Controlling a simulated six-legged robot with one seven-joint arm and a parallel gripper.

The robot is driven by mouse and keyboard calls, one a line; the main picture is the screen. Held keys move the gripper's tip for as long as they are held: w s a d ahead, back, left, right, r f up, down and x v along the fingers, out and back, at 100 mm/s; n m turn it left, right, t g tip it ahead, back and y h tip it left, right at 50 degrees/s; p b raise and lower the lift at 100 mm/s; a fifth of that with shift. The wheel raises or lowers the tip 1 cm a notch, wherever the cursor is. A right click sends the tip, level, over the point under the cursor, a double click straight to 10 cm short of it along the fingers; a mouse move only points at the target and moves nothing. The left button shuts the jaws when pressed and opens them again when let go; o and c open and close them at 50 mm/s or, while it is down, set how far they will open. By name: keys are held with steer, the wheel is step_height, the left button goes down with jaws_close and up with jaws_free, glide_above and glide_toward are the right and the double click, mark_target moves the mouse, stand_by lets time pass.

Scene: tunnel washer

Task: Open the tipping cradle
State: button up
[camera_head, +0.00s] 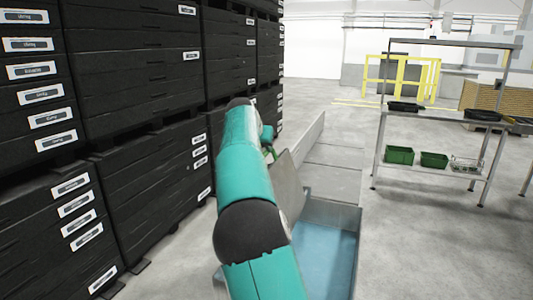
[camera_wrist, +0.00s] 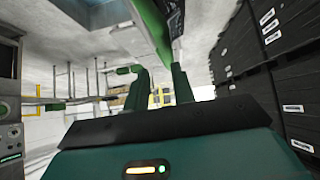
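A sloping grey metal panel (camera_head: 288,185) stands just right of my arm in the head view; it may be part of the tipping cradle. A grey, blue-floored trough (camera_head: 325,262) lies below it. My gripper (camera_head: 272,151) is small and partly hidden behind my arm, near the panel's upper edge. In the wrist view its two green fingers (camera_wrist: 160,84) stand apart, with background showing between them. A green bar (camera_wrist: 153,25) passes close beyond the fingers, beside a grey surface (camera_wrist: 212,38). I cannot tell whether the fingers touch the bar.
Stacked black crates (camera_head: 130,75) form a wall close on the left. A metal shelf rack (camera_head: 440,110) with green bins (camera_head: 399,155) stands at the right. A low grey channel (camera_head: 330,165) runs beyond the panel. Yellow railings (camera_head: 401,78) are far back. Floor between trough and rack is clear.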

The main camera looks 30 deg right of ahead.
steer(key=v, duration=0.7)
steer(key=shift+a, duration=0.1)
steer(key=s+a+f+n+y, duration=0.2)
steer(key=s+a+f, duration=0.3)
steer(key=s, duration=0.8)
steer(key=s+a+f+n+y, duration=0.2)
steer(key=s+a+f+n, duration=0.2)
steer(key=s+a, duration=0.7)
steer(key=s+a+f+n+y, duration=0.3)
steer(key=s+a+f, duration=0.5)
steer(key=s, duration=0.8)
steer(key=shift+s+a+f+n, duration=0.2)
steer(key=shift+s+n, duration=0.2)
steer(key=shift+n, duration=0.2)
steer(key=shift+c, duration=0.3)
